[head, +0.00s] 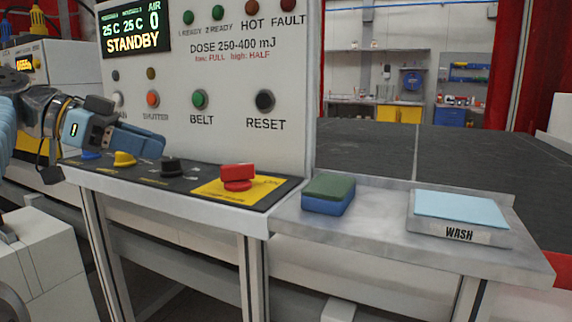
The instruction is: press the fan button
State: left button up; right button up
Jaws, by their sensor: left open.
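The control panel (225,90) stands upright at the left of the head view. To the right are the orange shutter button (152,98), green belt button (199,99) and black reset button (265,100). My right gripper is out of view.
Below the panel, a sloped console carries a yellow knob (124,159), a black knob (173,165) and a red emergency stop (237,176). The screen (134,28) reads STANDBY.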

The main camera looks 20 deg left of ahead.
aim_at(116, 98)
jog(key=k+j, duration=0.2)
jog(key=j, duration=0.2)
jog(key=k+j, duration=0.45)
jog(key=j, duration=0.3)
